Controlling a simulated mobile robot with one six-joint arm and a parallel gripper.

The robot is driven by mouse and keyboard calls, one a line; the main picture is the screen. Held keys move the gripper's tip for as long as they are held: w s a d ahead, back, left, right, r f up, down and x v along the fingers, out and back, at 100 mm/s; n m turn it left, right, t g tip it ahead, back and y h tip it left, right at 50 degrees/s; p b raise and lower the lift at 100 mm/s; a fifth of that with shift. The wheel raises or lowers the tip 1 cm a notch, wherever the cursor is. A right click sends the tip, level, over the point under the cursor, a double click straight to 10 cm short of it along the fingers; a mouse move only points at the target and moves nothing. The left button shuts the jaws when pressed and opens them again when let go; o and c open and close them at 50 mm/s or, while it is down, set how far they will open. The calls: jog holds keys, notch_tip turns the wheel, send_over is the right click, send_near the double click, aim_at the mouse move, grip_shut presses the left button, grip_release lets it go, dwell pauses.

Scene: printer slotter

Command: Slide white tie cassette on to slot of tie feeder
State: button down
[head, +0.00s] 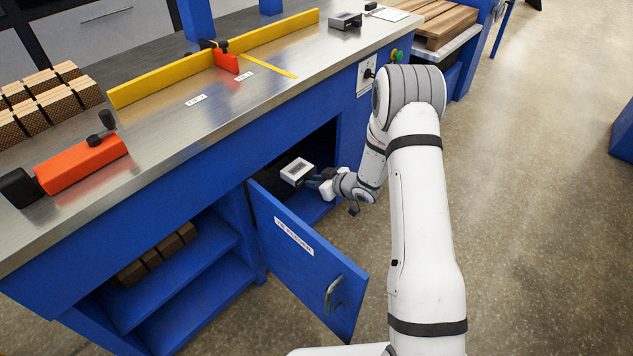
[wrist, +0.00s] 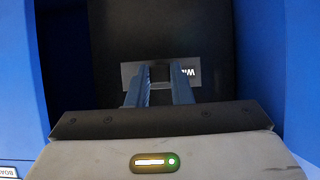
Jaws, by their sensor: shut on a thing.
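The white tie cassette (head: 297,171) shows in the head view as a small white box with a dark face, inside the open blue cabinet. My gripper (head: 318,180) reaches in from the right and is shut on the cassette's near end. The slot is not visible.
The blue cabinet door (head: 290,270) stands open at the near left, with a metal handle (head: 333,294). Blue cabinet walls (wrist: 258,60) flank my gripper in the wrist view. The metal worktop (head: 210,125) overhangs the opening. Floor (head: 540,220) to the right is clear.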

aim_at(307, 174)
jog(key=shift+d, duration=0.1)
jog(key=shift+w+a, duration=1.55)
jog(key=shift+a, duration=0.05)
jog(key=shift+w+a, duration=0.35)
jog(key=shift+a, duration=0.05)
jog(key=shift+w+a, duration=2.55)
dwell(0.8)
jog(key=c, duration=1.2)
grip_release()
